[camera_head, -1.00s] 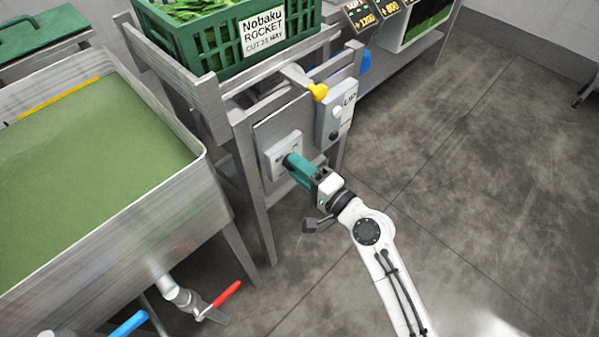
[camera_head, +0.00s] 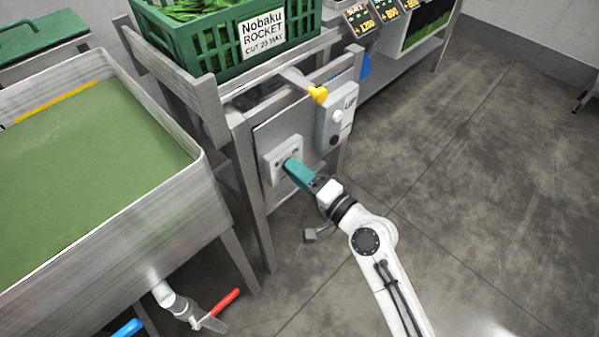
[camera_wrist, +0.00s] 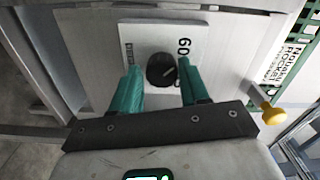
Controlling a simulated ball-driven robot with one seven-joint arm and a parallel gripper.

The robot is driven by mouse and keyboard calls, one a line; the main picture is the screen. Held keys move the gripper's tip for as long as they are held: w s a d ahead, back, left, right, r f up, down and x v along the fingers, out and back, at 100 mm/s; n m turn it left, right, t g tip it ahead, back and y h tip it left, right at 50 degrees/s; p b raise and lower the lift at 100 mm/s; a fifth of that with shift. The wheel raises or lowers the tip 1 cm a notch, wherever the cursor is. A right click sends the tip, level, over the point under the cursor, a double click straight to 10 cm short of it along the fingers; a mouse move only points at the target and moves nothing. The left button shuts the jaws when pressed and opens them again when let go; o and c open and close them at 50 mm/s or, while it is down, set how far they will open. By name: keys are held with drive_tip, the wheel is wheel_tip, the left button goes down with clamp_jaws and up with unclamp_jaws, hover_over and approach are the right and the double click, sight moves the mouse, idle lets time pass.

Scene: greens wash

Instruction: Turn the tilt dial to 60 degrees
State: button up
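The tilt dial (camera_wrist: 161,70) is a round black knob with a pale pointer line on a white plate (camera_wrist: 145,33). In the wrist view the plate reads "60" to the knob's upper right, and the pointer line slants toward that side. A smaller mark at the left is too small to read. My gripper (camera_wrist: 160,67) has teal fingers on both sides of the knob, with visible gaps, so it is open around it. In the head view my gripper (camera_head: 289,164) is at the plate (camera_head: 272,160) and hides the dial.
Above right of the dial is a grey "UP" button box (camera_head: 337,115) with a yellow-tipped lever (camera_head: 318,94) beside it. A green crate (camera_head: 215,45) sits on the stand above. A water-filled sink (camera_head: 190,200) with a red-handled valve (camera_head: 225,302) stands left.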

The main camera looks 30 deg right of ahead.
drive_tip(key=o, duration=0.3)
drive_tip(key=b+v, duration=0.1)
drive_tip(key=v, duration=0.9)
drive_tip(key=shift+s+d, duration=0.15)
drive_tip(key=shift+s, duration=0.2)
drive_tip(key=shift+r, duration=0.1)
